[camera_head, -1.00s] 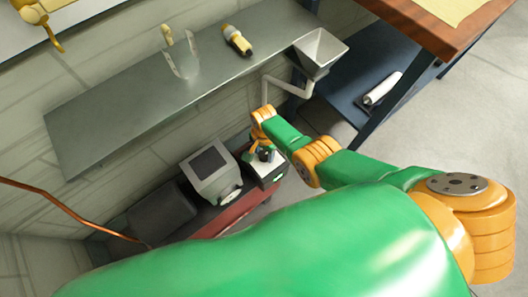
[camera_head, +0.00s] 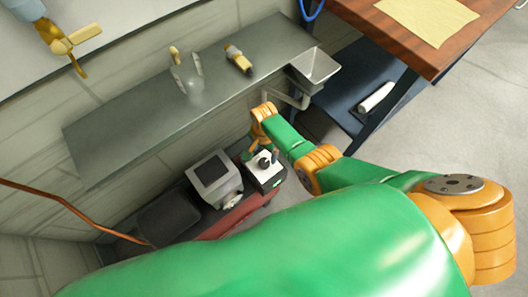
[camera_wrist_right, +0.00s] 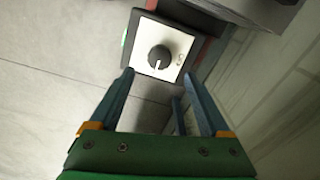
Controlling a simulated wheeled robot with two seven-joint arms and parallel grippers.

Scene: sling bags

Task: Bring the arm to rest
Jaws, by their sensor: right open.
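My right arm (camera_head: 288,138), green and orange, reaches in from the right in the head view. Its gripper (camera_head: 248,152) is partly hidden by the wrist and sits just above and beside a small control box (camera_head: 268,182). In the right wrist view the two fingers of the gripper (camera_wrist_right: 158,78) are spread, with nothing between them. Ahead of the fingertips is the box's pale panel (camera_wrist_right: 172,37) with a round black knob (camera_wrist_right: 160,57) carrying a white mark. The fingers look clear of the knob. My left gripper does not show.
A grey machine with a dark screen (camera_head: 212,170) stands left of the box. A grey shelf (camera_head: 140,125) holds a clear holder (camera_head: 188,78) and a yellow-black item (camera_head: 238,58). A metal hopper (camera_head: 315,65) and wooden table (camera_head: 400,35) lie behind. Floor at right is free.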

